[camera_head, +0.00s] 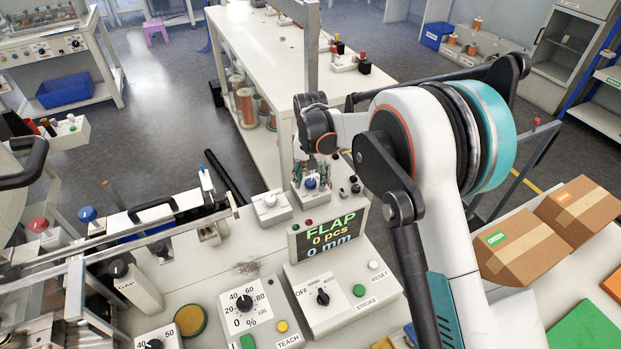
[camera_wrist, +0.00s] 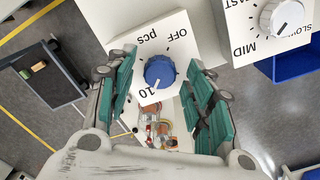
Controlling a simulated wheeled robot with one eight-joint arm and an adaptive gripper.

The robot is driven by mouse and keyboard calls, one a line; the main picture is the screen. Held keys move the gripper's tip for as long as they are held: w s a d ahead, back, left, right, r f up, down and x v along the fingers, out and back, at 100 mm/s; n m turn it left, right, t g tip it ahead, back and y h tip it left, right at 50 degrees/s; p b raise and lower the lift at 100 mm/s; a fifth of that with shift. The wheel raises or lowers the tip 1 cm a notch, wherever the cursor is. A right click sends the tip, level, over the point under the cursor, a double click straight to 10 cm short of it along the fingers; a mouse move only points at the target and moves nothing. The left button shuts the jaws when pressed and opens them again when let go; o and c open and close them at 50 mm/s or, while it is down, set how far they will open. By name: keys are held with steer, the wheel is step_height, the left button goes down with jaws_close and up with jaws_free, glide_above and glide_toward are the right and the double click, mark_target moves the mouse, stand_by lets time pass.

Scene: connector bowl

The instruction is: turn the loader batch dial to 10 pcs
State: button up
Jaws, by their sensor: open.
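The batch dial is a blue knob (camera_wrist: 160,71) on a white plate marked OFF, pcs and 10 in the wrist view. A pale pointer mark on the knob seems to face the lower left, towards the 10; the exact setting is hard to tell. My gripper (camera_wrist: 160,64) is open, its green-padded fingers on either side of the knob. Whether they touch it cannot be told. In the head view the blue knob (camera_head: 311,183) sits on a small white box behind the display, with my gripper (camera_head: 310,170) just above it. The display (camera_head: 329,236) reads FLAP, 0 pcs, 0 mm.
A white knob (camera_wrist: 281,16) marked SLOW, MID and FAST stands beside the dial; it also shows in the head view (camera_head: 270,200). In front are a black selector (camera_head: 322,296), a percent dial (camera_head: 244,303) and several buttons. Cardboard boxes (camera_head: 548,232) lie at the right.

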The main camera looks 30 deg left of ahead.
mark_target(310, 181)
step_height(310, 181, up, 12)
stand_by(0.5)
stand_by(0.3)
